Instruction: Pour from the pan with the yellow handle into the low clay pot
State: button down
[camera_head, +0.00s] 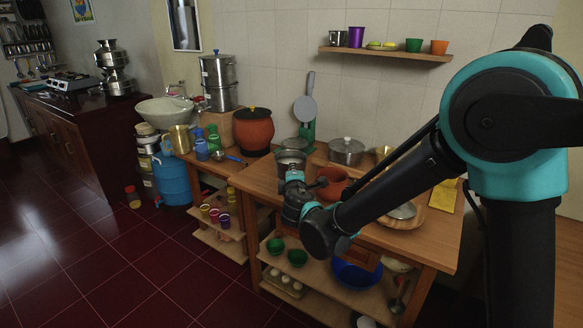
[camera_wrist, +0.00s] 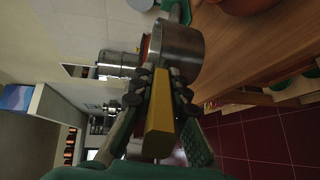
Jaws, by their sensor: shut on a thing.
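My gripper (camera_wrist: 160,100) is shut on the yellow handle (camera_wrist: 158,125) of a metal pan (camera_wrist: 182,48) in the wrist view. In the head view the pan (camera_head: 291,160) is just beyond my gripper (camera_head: 294,180), over the left part of the wooden table, and looks roughly level. Its contents cannot be made out. The low clay pot (camera_head: 332,184) is reddish brown and stands on the table, just right of the pan and gripper. My arm is close in front of it. A clay-coloured curve (camera_wrist: 246,5) shows at the wrist view's top edge.
A lidded steel pot (camera_head: 346,151) stands behind the clay pot. A large dark-lidded clay pot (camera_head: 253,131) is on the counter to the left. A metal lid (camera_head: 402,210) lies at the table's right. A wall shelf (camera_head: 388,53) holds cups above.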

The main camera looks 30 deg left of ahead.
jog(key=w+d+r+m+y, duration=0.1)
jog(key=w+d+r+m, duration=0.1)
jog(key=d, duration=0.5)
jog(key=shift+w+m+g, duration=0.3)
jog(key=shift+w+m, duration=0.4)
jog(key=shift+w, duration=0.5)
jog(key=shift+d, duration=0.1)
jog(key=shift+w+d+r+m, duration=0.2)
jog(key=shift+r+m, duration=0.25)
jog(key=shift+m, duration=0.25)
jog(key=shift+s, duration=0.1)
jog(key=shift+d+r+m+y, duration=0.25)
jog(key=shift+r+m+y, duration=0.1)
jog(key=shift+m, duration=0.35)
